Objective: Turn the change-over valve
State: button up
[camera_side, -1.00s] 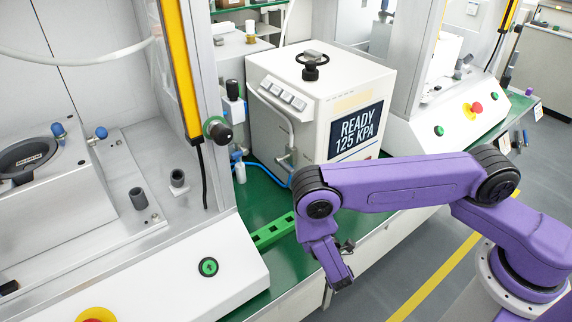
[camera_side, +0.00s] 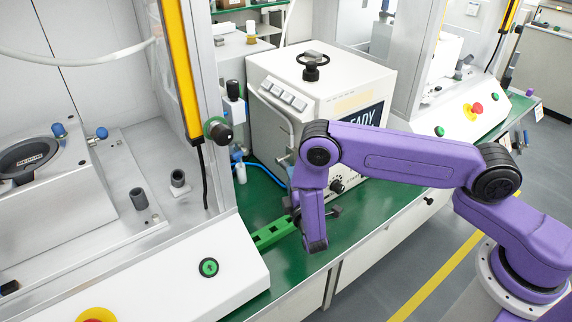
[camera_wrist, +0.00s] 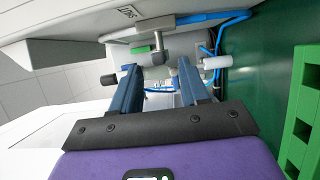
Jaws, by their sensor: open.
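My gripper (camera_wrist: 158,68) is open in the wrist view, its two blue-grey fingers apart with nothing held. Ahead of the fingers is a grey metal valve with a crossbar lever (camera_wrist: 157,45), probably the change-over valve. It appears to match the metal fitting on the pipe at the left side of the white press unit (camera_side: 285,160), partly hidden behind my arm. The gap between fingers and lever is hard to judge. In the side view my gripper hangs low in front of the unit and its fingertips are mostly hidden.
A regulator column with a black knob (camera_side: 232,90) stands left of the unit. Blue hose (camera_side: 262,168) runs from its foot. A green slotted rail (camera_side: 272,233) lies on the green bench. The glazed machine frame (camera_side: 190,100) bounds the left; bench is clear at front right.

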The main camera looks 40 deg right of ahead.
aim_at(286, 164)
jog(key=x, duration=0.7)
jog(key=shift+w, duration=0.35)
grip_shut()
